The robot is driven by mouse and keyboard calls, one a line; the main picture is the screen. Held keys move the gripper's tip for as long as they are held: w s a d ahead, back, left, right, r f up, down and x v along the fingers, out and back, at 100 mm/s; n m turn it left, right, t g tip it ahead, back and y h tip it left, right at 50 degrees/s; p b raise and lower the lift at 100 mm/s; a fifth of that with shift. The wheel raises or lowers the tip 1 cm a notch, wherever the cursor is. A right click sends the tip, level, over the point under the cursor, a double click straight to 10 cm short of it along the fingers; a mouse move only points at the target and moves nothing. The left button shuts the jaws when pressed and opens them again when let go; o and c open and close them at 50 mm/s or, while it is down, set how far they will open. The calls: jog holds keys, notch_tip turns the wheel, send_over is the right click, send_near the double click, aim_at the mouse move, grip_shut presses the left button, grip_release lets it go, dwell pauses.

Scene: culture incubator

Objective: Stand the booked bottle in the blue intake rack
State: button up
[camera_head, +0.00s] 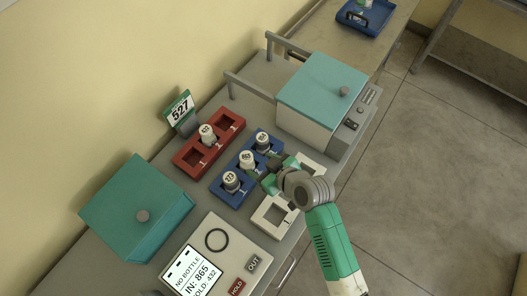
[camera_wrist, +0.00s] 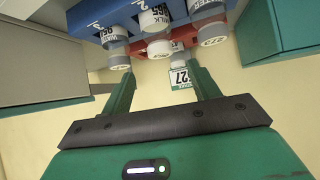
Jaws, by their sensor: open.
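The blue intake rack (camera_head: 219,189) holds three white bottles in a row. The bottle labelled 865 (camera_head: 246,159) stands upright in its middle slot, and it shows upside down in the wrist view (camera_wrist: 154,21). Another bottle (camera_head: 231,180) stands in the near slot and another (camera_head: 263,142) in the far slot. My gripper (camera_head: 273,172) is just right of the blue rack, open and empty, its fingers pointing toward the middle bottle. In the wrist view the space between my fingertips (camera_wrist: 158,78) is empty, with the bottle caps beyond it.
A red rack (camera_head: 183,163) with one bottle (camera_head: 207,134) stands behind, beside a 527 sign (camera_head: 179,111). A white rack (camera_head: 268,225) is under my wrist. The display (camera_head: 190,278) reads NO BOTTLE, IN: 865, HOLD: 432. Teal-lidded boxes (camera_head: 138,205) (camera_head: 322,85) flank the racks.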

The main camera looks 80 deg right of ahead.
jog(key=shift+s+a+r, duration=0.1)
jog(key=shift+s+r, duration=0.1)
dwell(0.3)
jog(key=w+a+r+n+t, duration=0.1)
jog(key=w+a+r+t, duration=0.15)
jog(key=w+r, duration=0.6)
jog(key=w+a+r+n+t, duration=0.2)
jog(key=w+a+r, duration=0.25)
jog(key=r, duration=0.65)
jog(key=w+a+r+n+t, duration=0.1)
jog(key=w+a+r+t, duration=0.1)
jog(key=w+r, duration=0.7)
jog(key=a+r+n+t+y, duration=0.1)
jog(key=a+r+t, duration=0.1)
jog(key=a+r, duration=0.55)
jog(key=a+r+n+t+y, duration=0.1)
jog(key=a+r+t, duration=0.3)
jog(key=r, duration=0.6)
jog(key=s+a+r+n+t+y, duration=0.1)
jog(key=s+a+r+t+y, duration=0.2)
jog(key=a+r, duration=1.1)
jog(key=shift+s+r+t+y, duration=0.35)
jog(key=shift+s+y, duration=0.15)
jog(key=shift+s, duration=0.7)
